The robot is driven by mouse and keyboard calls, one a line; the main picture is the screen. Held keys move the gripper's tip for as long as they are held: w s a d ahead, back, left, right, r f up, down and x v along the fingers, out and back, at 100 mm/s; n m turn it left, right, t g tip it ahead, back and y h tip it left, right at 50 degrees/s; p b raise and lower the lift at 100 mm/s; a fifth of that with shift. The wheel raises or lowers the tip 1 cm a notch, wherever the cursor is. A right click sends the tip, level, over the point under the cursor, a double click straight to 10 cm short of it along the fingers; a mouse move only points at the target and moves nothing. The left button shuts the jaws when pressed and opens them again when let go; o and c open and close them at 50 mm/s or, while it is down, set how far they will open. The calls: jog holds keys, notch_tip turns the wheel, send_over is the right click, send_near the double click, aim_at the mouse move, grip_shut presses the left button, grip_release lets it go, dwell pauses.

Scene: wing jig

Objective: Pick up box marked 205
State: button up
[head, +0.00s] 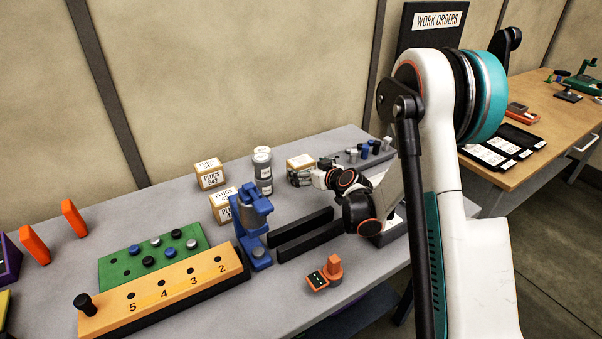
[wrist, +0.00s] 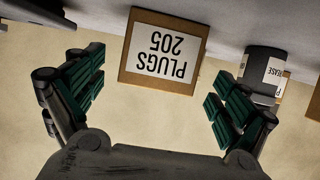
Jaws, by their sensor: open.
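The box marked PLUGS 205 (wrist: 162,52) is tan with a white label and appears upside down in the wrist view. It lies ahead, between the lines of my two spread fingers. My gripper (wrist: 158,88) is open, with nothing held. In the head view, my gripper (head: 300,178) is near the back of the grey bench, just in front of a tan box (head: 300,161) whose label I cannot read there. It appears to be the same box. Whether the fingertips are alongside the box or short of it is hard to tell.
Other plug boxes (head: 209,173) are farther left. A blue press (head: 254,228) and black rails (head: 305,236) are in front. Small pegs (head: 376,147) stand to the right.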

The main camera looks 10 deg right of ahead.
jog(key=b+x, duration=0.2)
jog(key=x, duration=0.3)
jog(key=shift+f, duration=0.2)
jog(key=c, duration=1.3)
